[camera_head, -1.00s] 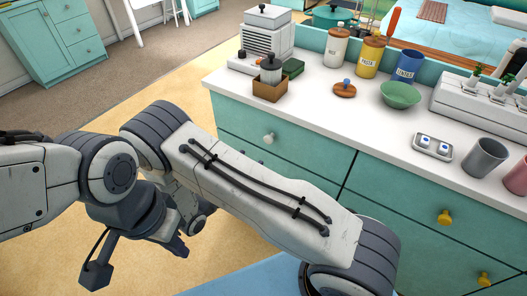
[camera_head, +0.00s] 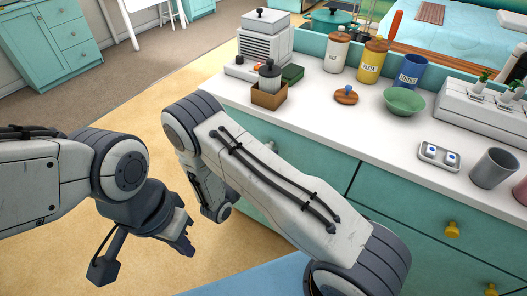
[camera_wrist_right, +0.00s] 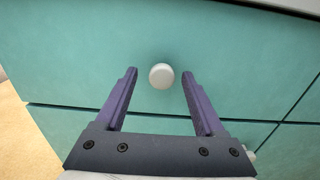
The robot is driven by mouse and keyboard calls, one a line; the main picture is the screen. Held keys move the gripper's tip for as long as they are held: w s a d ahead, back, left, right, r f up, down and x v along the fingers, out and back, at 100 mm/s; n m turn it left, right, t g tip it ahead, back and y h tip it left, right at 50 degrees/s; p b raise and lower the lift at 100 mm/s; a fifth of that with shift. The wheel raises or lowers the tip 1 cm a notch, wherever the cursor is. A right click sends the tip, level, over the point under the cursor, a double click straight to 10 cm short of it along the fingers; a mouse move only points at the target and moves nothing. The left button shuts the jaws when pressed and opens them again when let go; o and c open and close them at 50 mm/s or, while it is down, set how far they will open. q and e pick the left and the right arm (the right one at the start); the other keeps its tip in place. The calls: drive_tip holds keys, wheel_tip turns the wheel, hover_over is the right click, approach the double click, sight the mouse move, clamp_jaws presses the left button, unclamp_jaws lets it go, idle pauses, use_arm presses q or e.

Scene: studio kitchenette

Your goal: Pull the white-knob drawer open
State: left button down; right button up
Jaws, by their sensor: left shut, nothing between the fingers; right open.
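The white knob (camera_wrist_right: 161,76) shows in the right wrist view on a teal drawer front (camera_wrist_right: 225,60). The drawer looks closed, its front level with the panels around it. My right gripper (camera_wrist_right: 158,73) is open, with one purple finger on each side of the knob and a gap on both sides. In the head view my right forearm covers much of this drawer front (camera_head: 310,160), and the right fingers are hidden. My left gripper (camera_head: 187,246) is shut and empty, over the floor left of the counter.
Drawers with yellow knobs (camera_head: 452,229) are at the right. A second pale knob (camera_wrist_right: 250,155) is partly hidden low in the wrist view. The white countertop (camera_head: 310,105) holds jars, a green bowl (camera_head: 404,101) and cups. Floor left of the counter is open.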

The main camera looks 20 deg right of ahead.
drive_tip(key=shift+d, duration=0.1)
drive_tip(key=shift+d, duration=0.1)
drive_tip(key=shift+c, duration=0.7)
drive_tip(key=shift+s, duration=0.1)
clamp_jaws()
idle(0.4)
